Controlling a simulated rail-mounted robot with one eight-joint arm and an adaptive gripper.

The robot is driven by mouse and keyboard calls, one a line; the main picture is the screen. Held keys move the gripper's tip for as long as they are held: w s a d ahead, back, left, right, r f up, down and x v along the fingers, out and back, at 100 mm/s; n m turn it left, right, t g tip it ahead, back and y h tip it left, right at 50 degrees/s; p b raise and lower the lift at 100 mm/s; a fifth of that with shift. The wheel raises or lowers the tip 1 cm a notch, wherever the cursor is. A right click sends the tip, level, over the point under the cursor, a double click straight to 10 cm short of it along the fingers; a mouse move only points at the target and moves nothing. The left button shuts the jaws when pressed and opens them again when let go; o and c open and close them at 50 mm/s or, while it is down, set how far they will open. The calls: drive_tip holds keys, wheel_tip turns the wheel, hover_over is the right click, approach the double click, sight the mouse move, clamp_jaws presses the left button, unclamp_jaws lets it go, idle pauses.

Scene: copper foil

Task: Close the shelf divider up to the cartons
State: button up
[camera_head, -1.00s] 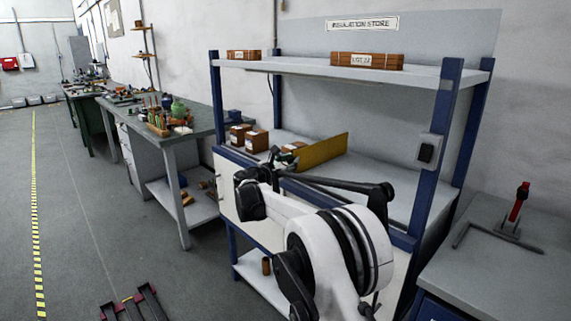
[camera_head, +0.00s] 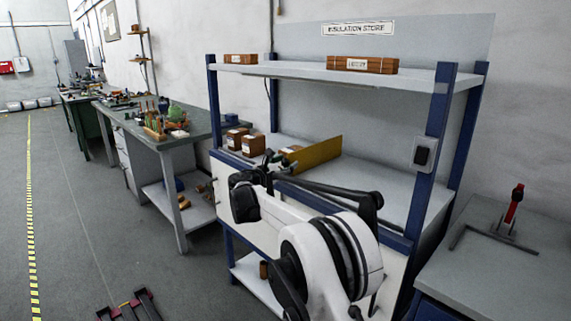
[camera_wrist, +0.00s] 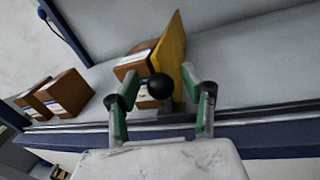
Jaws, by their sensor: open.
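The yellow shelf divider (camera_head: 318,153) stands upright across the middle shelf; it also shows in the wrist view (camera_wrist: 173,52) with a black round knob (camera_wrist: 160,86) at its near end. In the head view, cartons (camera_head: 253,145) show at the left of the shelf. My gripper (camera_wrist: 160,80) is open, its green-padded fingers on either side of the knob. Whether they touch it is unclear.
The shelf front has a blue rail (camera_head: 340,210) and blue posts (camera_head: 431,150). Shelf space right of the divider is clear. A grey bench (camera_head: 490,260) stands right, a cluttered workbench (camera_head: 190,135) left.

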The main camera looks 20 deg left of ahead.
drive_tip(key=v, duration=1.2)
drive_tip(key=shift+r, duration=0.1)
